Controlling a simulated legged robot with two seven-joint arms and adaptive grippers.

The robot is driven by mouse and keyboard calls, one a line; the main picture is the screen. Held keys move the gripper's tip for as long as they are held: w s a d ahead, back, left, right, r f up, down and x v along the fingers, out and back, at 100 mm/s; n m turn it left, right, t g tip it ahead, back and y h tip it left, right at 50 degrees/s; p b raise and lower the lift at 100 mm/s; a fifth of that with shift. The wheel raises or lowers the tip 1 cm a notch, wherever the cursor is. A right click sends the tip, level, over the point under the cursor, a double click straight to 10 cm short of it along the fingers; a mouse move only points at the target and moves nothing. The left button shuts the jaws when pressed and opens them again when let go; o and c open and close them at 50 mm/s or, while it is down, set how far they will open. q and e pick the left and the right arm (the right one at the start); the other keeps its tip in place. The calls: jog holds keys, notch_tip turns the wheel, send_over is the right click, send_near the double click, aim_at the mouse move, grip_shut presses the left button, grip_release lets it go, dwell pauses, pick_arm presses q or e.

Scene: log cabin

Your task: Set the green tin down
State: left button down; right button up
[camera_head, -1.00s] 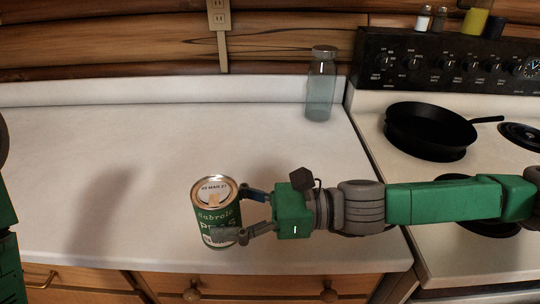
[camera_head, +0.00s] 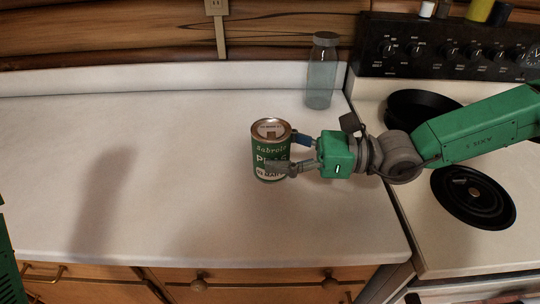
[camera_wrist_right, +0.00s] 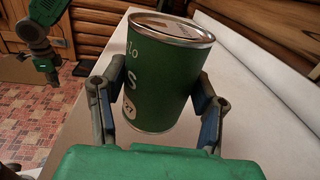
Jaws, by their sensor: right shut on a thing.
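The green tin (camera_head: 270,158) is upright over the white counter, left of the stove. My right gripper (camera_head: 283,153) reaches in from the right and is shut on the tin's sides. In the right wrist view the tin (camera_wrist_right: 160,75) sits between the two fingers (camera_wrist_right: 163,110), its silver lid up. I cannot tell whether its base touches the counter or is slightly above it. My left arm shows only as a green edge at the left of the head view. My left gripper (camera_wrist_right: 47,65) appears small in the right wrist view; its finger state is unclear.
A clear glass jar (camera_head: 321,72) stands at the counter's back right. A black pan (camera_head: 420,108) sits on the stove (camera_head: 440,245), partly behind my right arm. The white counter (camera_head: 170,170) is bare left of the tin. Drawers are below its front edge.

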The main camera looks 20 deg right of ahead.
jog(key=f, duration=0.6)
jog(key=shift+d, duration=0.3)
jog(key=f, duration=0.2)
jog(key=shift+a+f+b, duration=0.2)
jog(key=shift+f+b, duration=0.1)
jog(key=shift+f, duration=0.1)
jog(key=o, duration=1.6)
jog(key=shift+f, duration=0.1)
jog(key=shift+o, duration=0.2)
jog(key=shift+d, duration=0.1)
jog(key=shift+s+d, duration=0.1)
jog(key=shift+d, duration=0.1)
jog(key=v, duration=1)
jog(key=shift+d, duration=0.2)
jog(key=shift+s+d+p, duration=0.3)
jog(key=shift+s+d, duration=0.05)
jog(key=shift+d, duration=0.2)
